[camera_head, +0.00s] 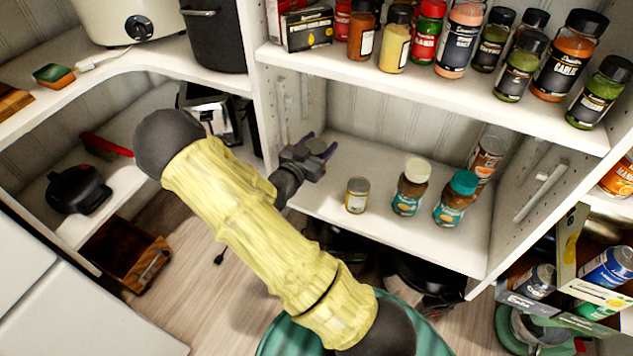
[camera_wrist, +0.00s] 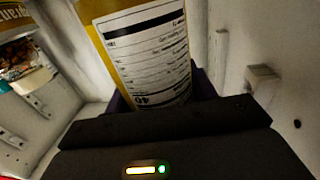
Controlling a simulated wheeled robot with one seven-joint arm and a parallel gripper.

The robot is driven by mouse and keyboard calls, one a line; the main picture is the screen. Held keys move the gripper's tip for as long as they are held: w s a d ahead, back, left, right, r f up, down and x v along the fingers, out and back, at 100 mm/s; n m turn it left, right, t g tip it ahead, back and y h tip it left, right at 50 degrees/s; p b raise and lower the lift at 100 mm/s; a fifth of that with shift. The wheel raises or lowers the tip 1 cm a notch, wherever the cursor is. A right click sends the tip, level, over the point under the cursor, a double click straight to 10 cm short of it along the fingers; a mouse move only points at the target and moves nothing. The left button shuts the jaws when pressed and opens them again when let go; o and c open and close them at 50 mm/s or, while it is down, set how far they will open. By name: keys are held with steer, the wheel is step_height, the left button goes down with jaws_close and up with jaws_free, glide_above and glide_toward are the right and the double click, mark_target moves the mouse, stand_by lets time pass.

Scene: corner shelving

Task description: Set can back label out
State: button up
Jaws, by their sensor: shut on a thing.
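My gripper (camera_head: 319,148) is at the left side of the middle shelf bay, by the bay's left wall, with its purple fingers showing. In the wrist view it is shut on a yellow can (camera_wrist: 98,50), which fills the view's upper middle. The can's white back label (camera_wrist: 148,58), with printed rows of text, faces the wrist camera. In the head view I cannot clearly make out the held can at the fingers. Another small can (camera_head: 357,195), with a pale lid, stands upright on the shelf, right of and below my gripper in the picture.
On the same shelf (camera_head: 330,213) stand a white-lidded jar (camera_head: 411,187) and a teal-lidded jar (camera_head: 456,199), with a taller jar (camera_head: 486,157) behind. Spice jars line the shelf above. Side walls bound the bay. Shelf surface behind the small can is clear.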

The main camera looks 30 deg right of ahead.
step_height(320, 180, down, 5)
steer(key=shift+f+b, duration=0.1)
steer(key=shift+b, duration=0.75)
steer(key=shift+f+b, duration=0.8)
steer(key=shift+f, duration=1.05)
steer(key=shift+f, duration=0.2)
steer(key=o, duration=1.2)
steer(key=shift+r, duration=0.1)
